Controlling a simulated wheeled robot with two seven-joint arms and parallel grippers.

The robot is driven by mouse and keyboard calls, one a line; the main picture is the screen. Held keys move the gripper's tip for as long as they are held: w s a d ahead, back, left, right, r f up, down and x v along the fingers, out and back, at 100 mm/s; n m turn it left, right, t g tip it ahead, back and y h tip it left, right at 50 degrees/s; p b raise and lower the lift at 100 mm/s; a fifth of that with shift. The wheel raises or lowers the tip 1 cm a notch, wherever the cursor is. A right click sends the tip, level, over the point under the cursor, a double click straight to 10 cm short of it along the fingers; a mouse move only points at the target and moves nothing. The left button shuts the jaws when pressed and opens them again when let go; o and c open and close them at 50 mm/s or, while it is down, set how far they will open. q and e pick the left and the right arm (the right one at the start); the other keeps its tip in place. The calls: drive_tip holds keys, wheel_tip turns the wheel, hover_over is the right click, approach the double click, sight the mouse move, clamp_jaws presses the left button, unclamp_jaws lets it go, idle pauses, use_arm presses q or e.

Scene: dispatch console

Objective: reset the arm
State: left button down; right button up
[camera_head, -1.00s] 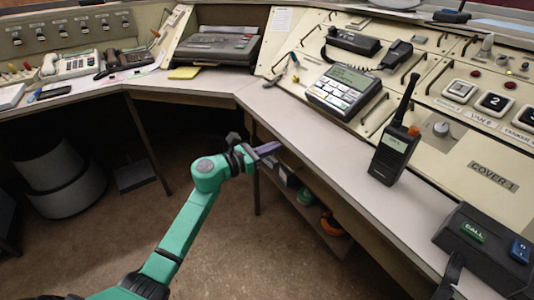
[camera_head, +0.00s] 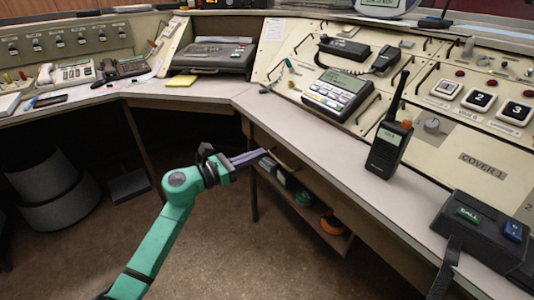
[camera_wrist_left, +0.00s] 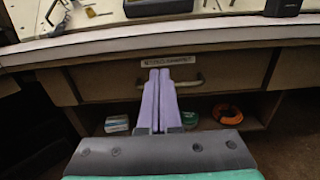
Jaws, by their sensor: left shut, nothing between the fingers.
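My left arm is green and comes up from the lower left in the head view. My left gripper (camera_head: 248,157) has purple fingers that are shut and empty. It is in front of the desk's front face, just below the desktop edge. In the left wrist view the shut fingers (camera_wrist_left: 159,95) point at a drawer (camera_wrist_left: 110,83) with a bar handle (camera_wrist_left: 190,83) and a label above it. I cannot tell whether the fingertips touch the drawer. My right gripper is not in view.
A walkie-talkie (camera_head: 387,145) stands on the desktop (camera_head: 300,125). An open shelf (camera_head: 310,215) under the drawer holds small boxes and an orange roll (camera_head: 332,225). A grey round bin (camera_head: 45,200) stands on the floor. The floor (camera_head: 220,265) beside my arm is clear.

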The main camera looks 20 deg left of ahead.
use_arm(q)
drive_tip(key=v, duration=0.6)
drive_tip(key=shift+s+a, duration=0.25)
